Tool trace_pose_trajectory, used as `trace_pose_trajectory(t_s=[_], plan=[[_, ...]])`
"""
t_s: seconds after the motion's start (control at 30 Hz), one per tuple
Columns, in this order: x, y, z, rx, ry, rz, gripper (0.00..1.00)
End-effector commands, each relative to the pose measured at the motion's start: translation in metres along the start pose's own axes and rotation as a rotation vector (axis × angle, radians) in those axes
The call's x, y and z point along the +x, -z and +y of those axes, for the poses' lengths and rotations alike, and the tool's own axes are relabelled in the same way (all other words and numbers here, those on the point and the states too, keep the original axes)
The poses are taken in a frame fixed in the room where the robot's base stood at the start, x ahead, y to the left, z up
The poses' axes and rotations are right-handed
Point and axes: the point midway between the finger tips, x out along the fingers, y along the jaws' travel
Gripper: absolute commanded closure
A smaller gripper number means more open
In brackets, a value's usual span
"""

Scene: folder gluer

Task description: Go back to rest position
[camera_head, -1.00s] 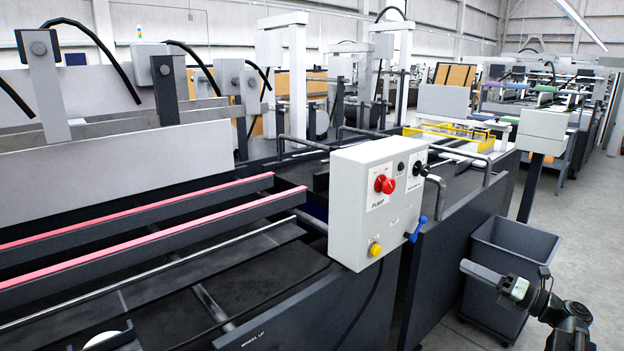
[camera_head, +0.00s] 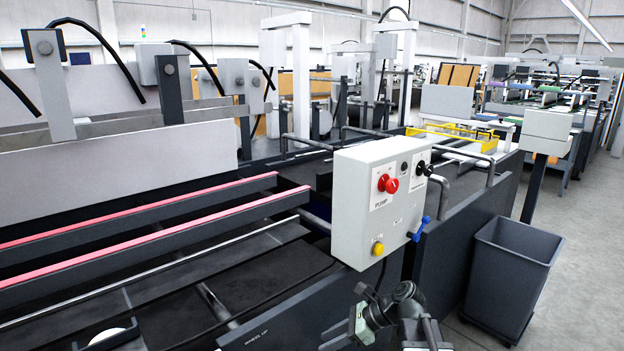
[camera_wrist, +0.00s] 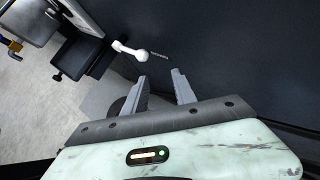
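My gripper shows in the wrist view (camera_wrist: 160,88), with its two grey fingers apart and nothing between them. It is open. A dark panel fills the view beyond the fingers, with a white-tipped lever (camera_wrist: 130,49) on it, apart from the fingers. In the head view my arm is folded low at the bottom centre, below the white control box (camera_head: 376,225). The pale green gripper body shows at the bottom edge there, but the fingertips are not clear.
A dark grey bin (camera_head: 508,275) stands on the floor to the right of the machine. Pink-topped rails (camera_head: 150,243) run along the machine at left. A yellow frame (camera_head: 452,138) lies farther back. The floor at right (camera_head: 580,240) is clear.

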Motion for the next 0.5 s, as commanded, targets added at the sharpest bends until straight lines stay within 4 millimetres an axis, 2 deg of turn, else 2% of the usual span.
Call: trace_pose_trajectory(t_s=[0.03,0.13,0.2,0.3,0.4,0.5], plan=[[0.017,0.018,0.018,-0.195,-0.028,0.133,0.68],[0.021,0.062,0.032,-0.598,-0.12,0.383,0.68],[0.01,0.09,0.033,-0.827,-0.206,0.516,0.68],[-0.013,0.122,0.032,-1.081,-0.338,0.649,0.68],[-0.032,0.142,0.03,-1.29,-0.478,0.729,0.68],[-0.044,0.153,0.027,-1.471,-0.607,0.757,0.68]])
